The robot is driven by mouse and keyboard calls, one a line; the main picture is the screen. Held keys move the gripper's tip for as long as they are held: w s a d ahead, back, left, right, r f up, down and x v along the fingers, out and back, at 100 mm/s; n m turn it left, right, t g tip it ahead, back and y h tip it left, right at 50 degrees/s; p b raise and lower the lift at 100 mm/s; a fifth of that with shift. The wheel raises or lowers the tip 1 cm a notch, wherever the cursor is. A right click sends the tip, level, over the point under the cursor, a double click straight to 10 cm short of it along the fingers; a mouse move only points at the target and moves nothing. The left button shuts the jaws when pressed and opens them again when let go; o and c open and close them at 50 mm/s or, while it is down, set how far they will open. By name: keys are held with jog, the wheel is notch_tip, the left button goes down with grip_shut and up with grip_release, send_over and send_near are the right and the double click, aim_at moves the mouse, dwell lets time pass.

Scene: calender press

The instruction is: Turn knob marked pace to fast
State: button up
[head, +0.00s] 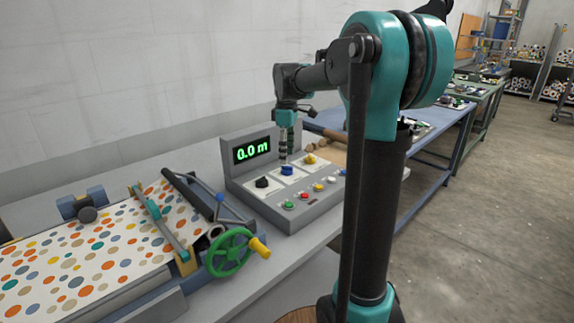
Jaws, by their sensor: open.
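A grey control panel (262,204) stands on the bench with three knobs on white plates: a black knob (262,183), a blue knob (288,171) and a yellow knob (310,159). The plate markings are too small to read, so I cannot tell which knob is marked pace or where each points. My gripper (284,157) points down just above the blue knob, open, with its narrow fingers seen nearly edge-on. Whether a fingertip touches the blue knob cannot be told. A display (251,149) on the panel reads 0.0 m in green.
Several coloured buttons, among them a green button (289,205) and a red button (304,196), line the panel's front. Left is the press with dotted sheet (90,255) and a green handwheel (230,252). Blue table (440,140) extends right.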

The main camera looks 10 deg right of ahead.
aim_at(287, 169)
jog(key=shift+f, duration=2.3)
jog(key=c, duration=1.2)
